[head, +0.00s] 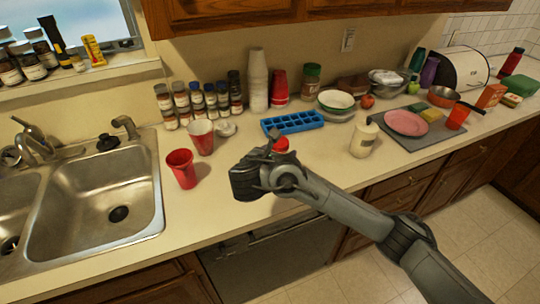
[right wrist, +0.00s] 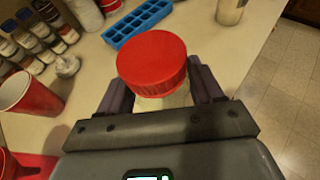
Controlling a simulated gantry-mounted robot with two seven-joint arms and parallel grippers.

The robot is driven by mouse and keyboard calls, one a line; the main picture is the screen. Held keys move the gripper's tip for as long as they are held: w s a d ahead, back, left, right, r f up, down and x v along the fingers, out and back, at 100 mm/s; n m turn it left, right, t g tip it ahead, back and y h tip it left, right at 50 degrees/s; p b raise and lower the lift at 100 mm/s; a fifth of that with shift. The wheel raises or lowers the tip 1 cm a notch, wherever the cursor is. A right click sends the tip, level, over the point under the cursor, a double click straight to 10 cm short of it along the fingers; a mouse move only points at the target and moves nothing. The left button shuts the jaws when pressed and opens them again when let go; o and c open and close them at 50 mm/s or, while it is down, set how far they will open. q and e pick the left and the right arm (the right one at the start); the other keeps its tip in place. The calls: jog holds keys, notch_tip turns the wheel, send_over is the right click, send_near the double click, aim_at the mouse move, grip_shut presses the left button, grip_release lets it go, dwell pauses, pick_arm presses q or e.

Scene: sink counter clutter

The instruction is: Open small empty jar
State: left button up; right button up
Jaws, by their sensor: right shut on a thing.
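In the right wrist view, a small clear jar (right wrist: 176,99) with a red ribbed lid (right wrist: 152,62) stands between the fingers of my right gripper (right wrist: 160,92). The gripper is shut on the jar below the lid, and the lid is on the jar. In the head view my right gripper (head: 268,158) is over the counter in front of the blue ice tray, and only the red lid (head: 281,144) shows above it. The gripper hides most of the jar, and I cannot tell whether its base touches the counter. My left gripper is not in view.
Two red cups (head: 182,169) stand left of my right gripper, beside the sink (head: 95,205). The blue ice tray (head: 292,123) lies behind it. A cream-coloured jar (head: 364,140) stands to the right. Spice jars (head: 197,104) and stacked cups (head: 258,80) line the wall.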

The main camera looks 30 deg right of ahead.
jog(key=shift+d, duration=0.1)
jog(key=o, duration=0.5)
jog(key=c, duration=0.9)
jog(key=shift+f, duration=0.1)
jog(key=shift+s+d+f, duration=0.6)
jog(key=shift+d+f, duration=0.05)
jog(key=shift+f, duration=0.25)
jog(key=s+a+f+n+t+y, duration=0.5)
jog(key=s+a+f+n+y, duration=0.15)
jog(key=s+a, duration=0.3)
jog(key=w+r+n+y+p, duration=0.2)
jog(key=r+p, duration=1.2)
jog(key=r, duration=0.6)
jog(key=w+r+n+y+p, duration=0.1)
jog(key=r+n+y+p, duration=0.1)
jog(key=r+p, duration=1.2)
notch_tip(320, 180, up, 6)
jog(key=shift+w+a, duration=0.3)
jog(key=shift+w, duration=0.05)
